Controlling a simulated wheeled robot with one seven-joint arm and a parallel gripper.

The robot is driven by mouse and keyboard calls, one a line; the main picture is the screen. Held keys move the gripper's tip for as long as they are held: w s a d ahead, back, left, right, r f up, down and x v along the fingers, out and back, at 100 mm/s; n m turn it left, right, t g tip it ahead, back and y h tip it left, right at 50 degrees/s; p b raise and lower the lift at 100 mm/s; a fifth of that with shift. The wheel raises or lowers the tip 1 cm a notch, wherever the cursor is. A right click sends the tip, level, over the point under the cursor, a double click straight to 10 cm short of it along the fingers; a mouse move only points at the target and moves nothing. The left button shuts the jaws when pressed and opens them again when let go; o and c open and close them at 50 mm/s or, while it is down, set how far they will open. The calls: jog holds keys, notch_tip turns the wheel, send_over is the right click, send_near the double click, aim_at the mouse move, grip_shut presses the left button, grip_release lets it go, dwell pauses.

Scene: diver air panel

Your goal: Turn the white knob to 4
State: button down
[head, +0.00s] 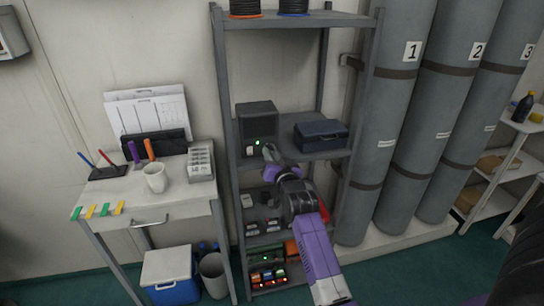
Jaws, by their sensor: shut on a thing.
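A dark grey box (257,122) stands on the middle shelf, with a green light and a small pale patch (249,151) low on its front. My gripper (268,152) is at the lower right of this front, shut on the white knob. The gripper mostly hides the knob. The knob's pointer and any numbers around it are too small or covered to read.
A dark blue case (320,135) sits on the same shelf, close to the right of my gripper. Shelves below hold small devices with lit lamps. A white desk (185,190) with a mug (154,178) stands left; tall grey cylinders (385,130) stand right.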

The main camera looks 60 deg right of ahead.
jog(key=shift+f, duration=0.15)
jog(key=c, duration=1.5)
grip_release()
jog(key=b+v, duration=0.1)
jog(key=v, duration=0.7)
jog(key=shift+w, duration=0.1)
